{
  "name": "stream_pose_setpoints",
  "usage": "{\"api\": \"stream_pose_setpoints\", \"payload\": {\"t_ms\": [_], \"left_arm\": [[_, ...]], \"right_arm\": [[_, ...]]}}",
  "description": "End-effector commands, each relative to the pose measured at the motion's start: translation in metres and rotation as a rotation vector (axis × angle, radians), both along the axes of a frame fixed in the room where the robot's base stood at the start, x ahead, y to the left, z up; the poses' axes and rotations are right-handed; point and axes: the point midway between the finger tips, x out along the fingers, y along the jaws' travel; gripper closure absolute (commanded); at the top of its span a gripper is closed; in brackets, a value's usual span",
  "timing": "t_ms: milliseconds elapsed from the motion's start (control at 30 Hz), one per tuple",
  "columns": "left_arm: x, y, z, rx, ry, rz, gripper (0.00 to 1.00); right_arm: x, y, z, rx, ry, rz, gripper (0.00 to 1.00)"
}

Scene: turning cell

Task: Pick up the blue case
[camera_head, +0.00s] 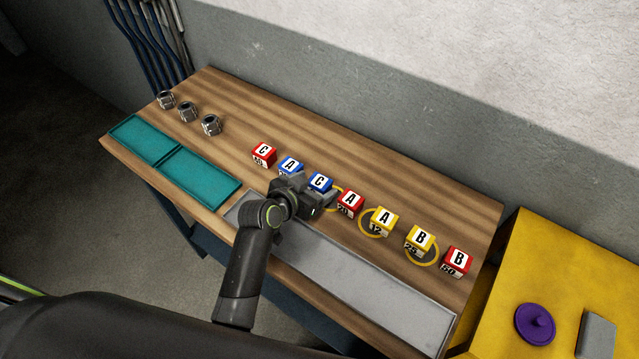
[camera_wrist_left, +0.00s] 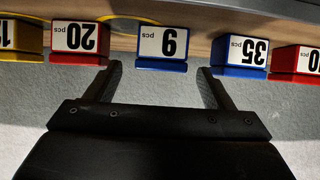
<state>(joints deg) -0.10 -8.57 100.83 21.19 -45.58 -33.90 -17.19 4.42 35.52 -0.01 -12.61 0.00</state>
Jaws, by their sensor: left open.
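Two blue cases stand in a row of coloured cases on the wooden bench. One is the blue C case (camera_head: 321,182), also in the wrist view (camera_wrist_left: 162,45) with a single-digit label. My left gripper (camera_wrist_left: 160,74) is open and empty. In the wrist view its fingers point at the blue C case, which lies between their lines, just beyond the tips. In the head view the left gripper (camera_head: 312,198) partly hides both blue cases. My right gripper is not in view.
A red A case (camera_head: 350,202) and a red C case (camera_head: 264,154) flank the blue pair. A grey strip (camera_head: 380,285) lies in front; teal trays (camera_head: 200,178) and metal nuts (camera_head: 188,112) are at left.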

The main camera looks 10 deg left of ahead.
Motion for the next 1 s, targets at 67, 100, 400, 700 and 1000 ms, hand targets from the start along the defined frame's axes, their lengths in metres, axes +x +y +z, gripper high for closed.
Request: {"api": "stream_pose_setpoints", "payload": {"t_ms": [67,100,400,700,1000], "left_arm": [[0.008,-0.002,-0.003,0.002,0.000,-0.002,0.24],[0.010,-0.003,-0.006,0.002,0.002,-0.002,0.24],[0.027,-0.010,-0.017,0.001,0.000,0.000,0.24],[0.027,-0.010,-0.017,0.001,0.000,0.000,0.32],[0.027,-0.010,-0.017,0.001,0.000,0.000,0.72]], "right_arm": [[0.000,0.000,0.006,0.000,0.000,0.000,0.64],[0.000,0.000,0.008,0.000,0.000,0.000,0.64],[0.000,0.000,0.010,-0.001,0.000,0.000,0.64],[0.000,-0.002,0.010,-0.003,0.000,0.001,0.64],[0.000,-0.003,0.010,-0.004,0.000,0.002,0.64]]}}
